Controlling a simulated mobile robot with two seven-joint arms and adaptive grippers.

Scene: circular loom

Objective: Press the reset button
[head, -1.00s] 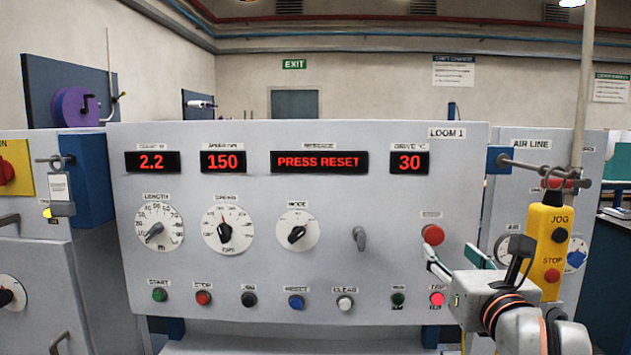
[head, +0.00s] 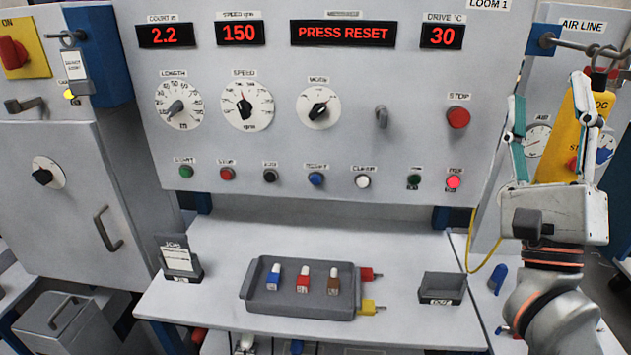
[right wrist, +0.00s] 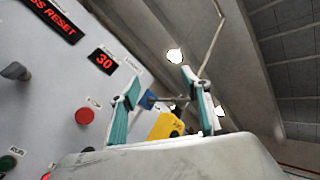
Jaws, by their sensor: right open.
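The blue reset button (head: 316,179) sits in the lower button row of the grey loom panel, under a small blurred label. It stands out from the panel between a black button (head: 270,176) and a white one (head: 362,181). The red-lit display (head: 342,33) above reads PRESS RESET. My right gripper (head: 549,92) is open and empty, well to the right of the reset button, with its fingers pointing up in front of the yellow jog pendant (head: 572,140). In the right wrist view its open fingers (right wrist: 160,80) show nothing between them held. My left gripper is out of view.
A red stop button (head: 458,117) and a grey lever (head: 381,117) lie between my right gripper and the reset button. Below, a shelf (head: 205,308) carries a dark tray (head: 300,306) with several coloured pieces. The space before the button row is clear.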

